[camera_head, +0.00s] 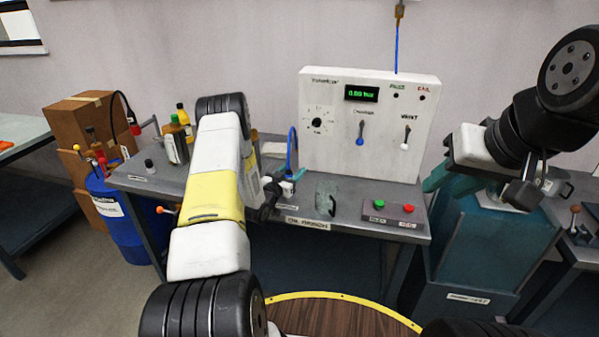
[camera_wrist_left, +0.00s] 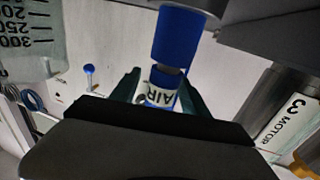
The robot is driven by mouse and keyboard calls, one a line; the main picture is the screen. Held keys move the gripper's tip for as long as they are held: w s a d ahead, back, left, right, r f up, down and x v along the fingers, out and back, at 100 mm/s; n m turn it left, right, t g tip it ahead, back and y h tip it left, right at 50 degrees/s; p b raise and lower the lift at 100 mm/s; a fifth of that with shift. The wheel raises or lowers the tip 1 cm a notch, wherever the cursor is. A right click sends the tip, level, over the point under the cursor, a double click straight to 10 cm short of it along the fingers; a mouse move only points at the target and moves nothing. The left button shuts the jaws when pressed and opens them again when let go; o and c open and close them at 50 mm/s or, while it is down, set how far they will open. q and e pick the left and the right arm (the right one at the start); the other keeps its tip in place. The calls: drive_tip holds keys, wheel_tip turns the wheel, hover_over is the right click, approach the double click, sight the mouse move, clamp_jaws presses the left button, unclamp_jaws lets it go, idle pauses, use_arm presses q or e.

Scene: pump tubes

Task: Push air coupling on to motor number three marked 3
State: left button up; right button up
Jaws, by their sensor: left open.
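In the left wrist view, the air coupling (camera_wrist_left: 161,86) is a blue piece with a white band reading AIR. It sits between the two teal fingers of my open left gripper (camera_wrist_left: 160,88); contact cannot be told. A thicker blue cylinder (camera_wrist_left: 178,40) is just beyond it. A grey cylinder labelled 3 MOTOR (camera_wrist_left: 285,125) stands at the right edge, apart from my fingers. In the head view, my left gripper (camera_head: 283,186) is at the bench below a looped blue hose (camera_head: 292,150), partly hidden by my arm. My right gripper (camera_head: 470,188) looks open and empty at the right.
A box with green and red buttons (camera_head: 392,212) sits at the bench's right. A teal bin (camera_head: 495,255) is right, a blue drum (camera_head: 125,222) left.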

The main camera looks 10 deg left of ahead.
use_arm(q)
clamp_jaws()
